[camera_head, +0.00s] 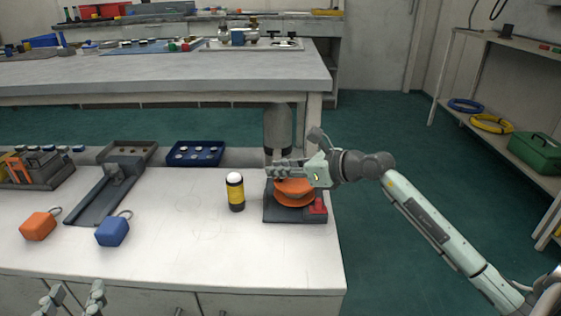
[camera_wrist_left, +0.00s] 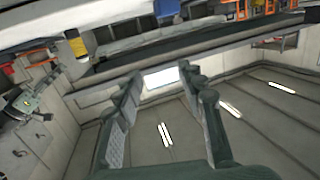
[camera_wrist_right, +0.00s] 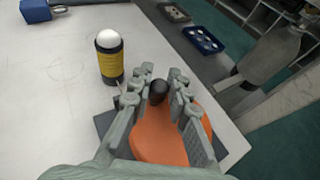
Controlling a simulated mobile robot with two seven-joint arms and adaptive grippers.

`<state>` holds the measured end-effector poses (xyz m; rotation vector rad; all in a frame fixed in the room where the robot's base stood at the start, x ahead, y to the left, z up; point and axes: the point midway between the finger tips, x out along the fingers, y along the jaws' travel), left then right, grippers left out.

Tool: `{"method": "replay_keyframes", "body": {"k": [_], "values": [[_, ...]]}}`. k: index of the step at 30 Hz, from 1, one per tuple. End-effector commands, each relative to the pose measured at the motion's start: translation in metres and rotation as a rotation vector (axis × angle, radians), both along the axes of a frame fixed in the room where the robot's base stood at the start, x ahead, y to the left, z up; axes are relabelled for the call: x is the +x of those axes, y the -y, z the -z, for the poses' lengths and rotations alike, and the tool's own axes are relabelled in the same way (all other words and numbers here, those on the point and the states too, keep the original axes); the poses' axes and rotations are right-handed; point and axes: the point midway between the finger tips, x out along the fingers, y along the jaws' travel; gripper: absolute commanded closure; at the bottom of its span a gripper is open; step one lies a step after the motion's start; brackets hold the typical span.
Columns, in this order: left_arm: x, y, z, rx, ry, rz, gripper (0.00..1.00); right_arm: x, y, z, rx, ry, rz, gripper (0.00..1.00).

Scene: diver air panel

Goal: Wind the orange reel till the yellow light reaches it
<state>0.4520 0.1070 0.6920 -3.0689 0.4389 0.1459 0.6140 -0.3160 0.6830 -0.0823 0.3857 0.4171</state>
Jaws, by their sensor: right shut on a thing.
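The orange reel (camera_head: 294,198) sits on a dark base at the right end of the white worktop. It also shows in the right wrist view (camera_wrist_right: 155,135), with a dark knob (camera_wrist_right: 157,91) on it. My right gripper (camera_head: 280,171) is over the reel and shut on the knob, its fingers on either side. The light (camera_head: 236,192) stands upright just left of the reel, a yellow and black cylinder with a white top. It is apart from the reel base, and its top looks white. My left gripper (camera_head: 72,297) is open and empty at the lower left, in front of the worktop.
An orange block (camera_head: 38,226) and a blue block (camera_head: 112,231) with rings lie at the left of the worktop. A grey cylinder (camera_head: 278,128) rises behind the reel. The front middle is clear.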

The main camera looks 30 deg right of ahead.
Motion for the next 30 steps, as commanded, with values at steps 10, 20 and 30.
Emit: {"method": "replay_keyframes", "body": {"k": [10, 20, 30], "values": [[-0.052, -0.091, 0.113, 0.255, -0.629, -0.161, 0.60, 0.005, 0.003, -0.004, 0.001, -0.001, 0.154, 1.00], [-0.143, -0.164, 0.152, 0.385, -1.098, -0.306, 0.60, 0.009, 0.006, -0.002, 0.003, -0.001, 0.281, 1.00], [-0.135, -0.165, 0.186, 0.381, -1.135, -0.294, 0.60, 0.012, 0.009, -0.001, 0.001, -0.003, 0.387, 1.00]]}}
